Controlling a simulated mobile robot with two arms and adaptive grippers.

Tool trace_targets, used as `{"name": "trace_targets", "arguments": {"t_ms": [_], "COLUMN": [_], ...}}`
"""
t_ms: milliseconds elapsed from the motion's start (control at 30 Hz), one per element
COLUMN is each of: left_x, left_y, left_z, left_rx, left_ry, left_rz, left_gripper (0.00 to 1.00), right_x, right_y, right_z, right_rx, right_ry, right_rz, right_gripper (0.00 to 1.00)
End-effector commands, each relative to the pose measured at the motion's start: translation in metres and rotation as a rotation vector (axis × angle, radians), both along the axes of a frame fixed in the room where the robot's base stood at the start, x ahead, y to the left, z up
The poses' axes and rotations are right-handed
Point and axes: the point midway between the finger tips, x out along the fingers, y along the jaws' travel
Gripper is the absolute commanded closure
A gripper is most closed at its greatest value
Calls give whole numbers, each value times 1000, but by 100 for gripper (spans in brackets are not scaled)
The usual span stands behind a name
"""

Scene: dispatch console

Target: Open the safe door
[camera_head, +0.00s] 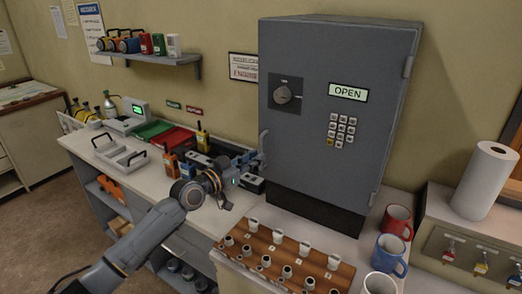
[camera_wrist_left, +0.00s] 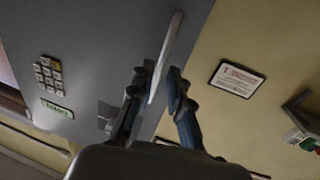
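The grey safe (camera_head: 335,100) stands on the counter with its door closed. My left gripper (camera_head: 254,163) is at the handle's lower part. In the left wrist view its two fingers (camera_wrist_left: 161,76) stand on either side of the handle, with small gaps, apparently not clamped. My right gripper is not in view.
A wooden rack of white-topped pegs (camera_head: 285,256) lies in front of the safe. Red (camera_head: 396,221) and blue (camera_head: 390,255) mugs stand at its right. Radios (camera_head: 202,138) and trays (camera_head: 174,141) are left of the safe. A paper towel roll (camera_head: 483,181) stands right.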

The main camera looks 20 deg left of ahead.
Motion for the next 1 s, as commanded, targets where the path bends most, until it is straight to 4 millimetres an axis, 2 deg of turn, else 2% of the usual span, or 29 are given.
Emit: {"name": "trace_targets", "arguments": {"t_ms": [67, 200, 600, 700, 1000], "left_x": [12, 25, 30, 30, 30], "left_y": [-4, -9, -11, -11, -11], "left_z": [2, 1, 0, 0, 0], "left_rx": [-2, -1, 1, 1, 0], "left_ry": [0, -1, 0, 0, 0], "left_rz": [0, 0, 0, 0, 0], "left_gripper": [82, 82, 82, 100, 100], "right_x": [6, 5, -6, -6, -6], "right_y": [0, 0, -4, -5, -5], "right_z": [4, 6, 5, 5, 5], "right_rx": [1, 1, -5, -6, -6], "right_ry": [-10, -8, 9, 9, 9], "right_rz": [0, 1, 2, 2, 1], "right_gripper": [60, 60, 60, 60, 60]}}
